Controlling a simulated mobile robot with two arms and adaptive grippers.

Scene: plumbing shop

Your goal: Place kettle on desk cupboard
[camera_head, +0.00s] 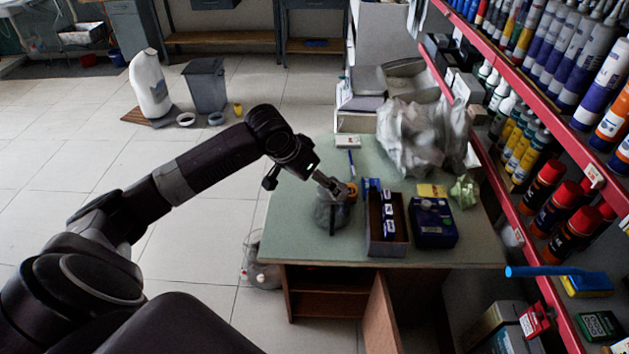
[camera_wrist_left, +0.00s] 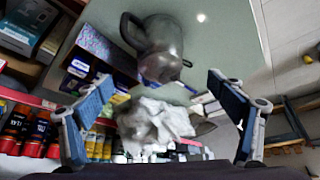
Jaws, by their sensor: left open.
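A grey, see-through kettle (camera_head: 325,211) stands on the green top near the front left edge of the desk cupboard (camera_head: 303,229). In the left wrist view the kettle (camera_wrist_left: 160,42) shows from above, with its handle to the left. My left gripper (camera_head: 293,172) is just left of and above the kettle in the head view. In the left wrist view my left gripper (camera_wrist_left: 158,95) has its fingers wide apart, with nothing between them, and the kettle is apart from both. My right gripper is not in view.
An open box with blue-labelled items (camera_head: 387,250) and a dark blue box (camera_head: 433,222) stand right of the kettle. A crumpled plastic bag (camera_head: 415,135) is behind. Red-edged shelves (camera_head: 530,125) crowd the right side. The floor (camera_head: 120,180) at left is mostly clear.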

